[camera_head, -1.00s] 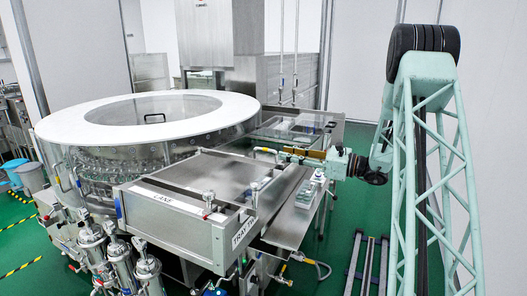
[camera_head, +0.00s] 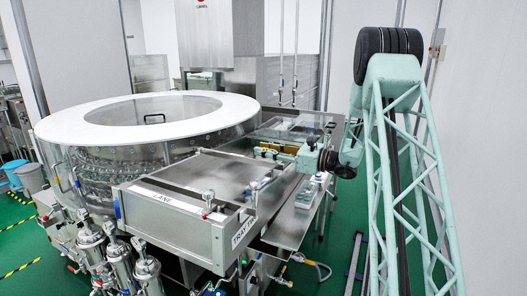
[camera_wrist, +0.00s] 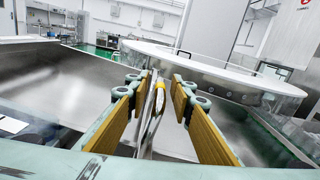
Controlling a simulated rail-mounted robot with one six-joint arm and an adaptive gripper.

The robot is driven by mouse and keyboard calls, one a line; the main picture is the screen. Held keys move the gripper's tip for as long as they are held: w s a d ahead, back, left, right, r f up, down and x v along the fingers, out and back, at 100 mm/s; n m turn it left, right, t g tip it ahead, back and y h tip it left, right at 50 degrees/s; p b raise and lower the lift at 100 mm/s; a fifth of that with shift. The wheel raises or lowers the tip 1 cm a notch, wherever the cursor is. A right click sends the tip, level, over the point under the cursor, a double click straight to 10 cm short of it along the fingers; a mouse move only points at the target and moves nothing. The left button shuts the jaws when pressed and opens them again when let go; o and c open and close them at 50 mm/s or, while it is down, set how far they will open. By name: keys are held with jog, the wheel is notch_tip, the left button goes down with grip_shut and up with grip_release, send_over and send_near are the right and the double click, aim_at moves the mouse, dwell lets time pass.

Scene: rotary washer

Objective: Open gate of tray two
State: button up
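My gripper (camera_wrist: 161,84) is open in the wrist view, with a yellow-padded finger on each side. A thin, upright metal piece with a yellow tip (camera_wrist: 159,98) shows between the fingers, nearer the left one. Whether a finger touches it I cannot tell. In the head view my gripper (camera_head: 264,151) is over the far right end of the steel tray unit, and its fingers are small there. The steel tray box (camera_head: 180,222) has a label that begins with "TRAY" on its right side; its number is hard to read. I cannot make out the gate's full shape.
The round washer with a white rim (camera_head: 60,122) stands behind and left of the trays. Small valves with handles (camera_head: 208,200) rise from the tray's front edge. Steel cylinders (camera_head: 118,262) stand at the front left.

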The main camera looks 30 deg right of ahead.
jog(key=shift+w, duration=0.1)
jog(key=shift+c, duration=0.7)
grip_shut()
jog(key=shift+r, duration=0.1)
notch_tip(320, 180, up, 12)
jog(key=d+p, duration=0.1)
jog(key=p, duration=0.3)
jog(key=shift+w+p, duration=0.35)
jog(key=shift+w, duration=0.05)
jog(key=shift+o, duration=0.5)
grip_release()
jog(key=shift+o, duration=0.2)
